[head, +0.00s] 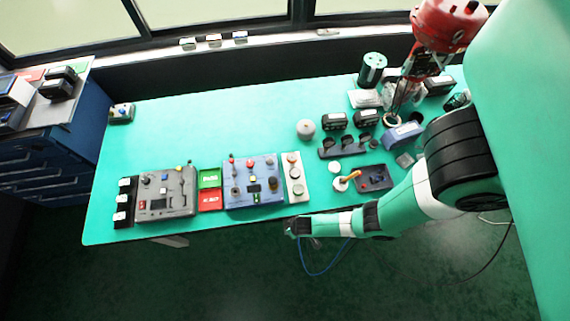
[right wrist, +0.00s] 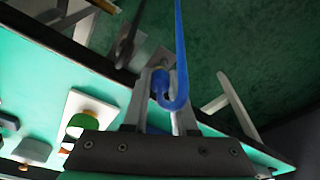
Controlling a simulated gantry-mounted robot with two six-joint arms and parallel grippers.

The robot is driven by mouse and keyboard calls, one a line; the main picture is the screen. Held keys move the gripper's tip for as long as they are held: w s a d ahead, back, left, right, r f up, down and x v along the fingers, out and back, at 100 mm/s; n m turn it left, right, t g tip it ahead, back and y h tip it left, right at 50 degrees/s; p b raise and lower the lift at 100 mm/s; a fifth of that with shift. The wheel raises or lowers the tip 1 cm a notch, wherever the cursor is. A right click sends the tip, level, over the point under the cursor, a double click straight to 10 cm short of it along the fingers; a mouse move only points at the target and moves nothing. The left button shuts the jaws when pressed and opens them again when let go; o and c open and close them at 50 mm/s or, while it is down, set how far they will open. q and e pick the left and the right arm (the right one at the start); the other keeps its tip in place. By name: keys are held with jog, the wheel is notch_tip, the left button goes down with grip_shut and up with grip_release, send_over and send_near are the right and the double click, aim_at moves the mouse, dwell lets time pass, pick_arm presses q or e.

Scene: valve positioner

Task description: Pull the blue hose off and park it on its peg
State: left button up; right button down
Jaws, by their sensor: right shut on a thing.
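The blue hose (head: 320,270) hangs in a loop below the table's front edge in the head view. In the right wrist view the hose (right wrist: 180,60) bends in a tight U, its end lying between my fingertips. My right gripper (head: 291,229) is shut on the hose end, at the front edge beside the white panel. In the right wrist view my right gripper (right wrist: 162,85) partly hides the gripped end. The red valve assembly (head: 445,25) stands at the back right, far from my gripper. I cannot pick out the peg. My left gripper is not in view.
The green table (head: 150,125) has free room at back left. Near my right gripper are the white panel (head: 295,177), the blue control box (head: 253,180) and a dark tray (head: 374,178). A grey control box (head: 166,193) sits further left. A blue cabinet (head: 50,155) stands left.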

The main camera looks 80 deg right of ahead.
pick_arm(q)
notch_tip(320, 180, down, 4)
jog(key=b, duration=0.4)
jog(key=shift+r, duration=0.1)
pick_arm(e)
jog(key=f, duration=0.1)
jog(key=w+f+g+y, duration=0.1)
jog(key=w+d+f, duration=0.1)
jog(key=shift+f+g+y, duration=0.15)
jog(key=shift+g+y, duration=0.15)
pick_arm(q)
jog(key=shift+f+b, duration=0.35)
jog(key=shift+b, duration=0.3)
pick_arm(e)
jog(key=shift+f, duration=0.4)
dwell(1.0)
jog(key=c, duration=0.6)
grip_release()
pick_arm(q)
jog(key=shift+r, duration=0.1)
pick_arm(e)
jog(key=shift+r, duration=0.1)
pick_arm(q)
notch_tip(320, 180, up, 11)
jog(key=p, duration=1.1)
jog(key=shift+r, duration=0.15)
pick_arm(e)
notch_tip(320, 180, up, 12)
jog(key=shift+f, duration=0.25)
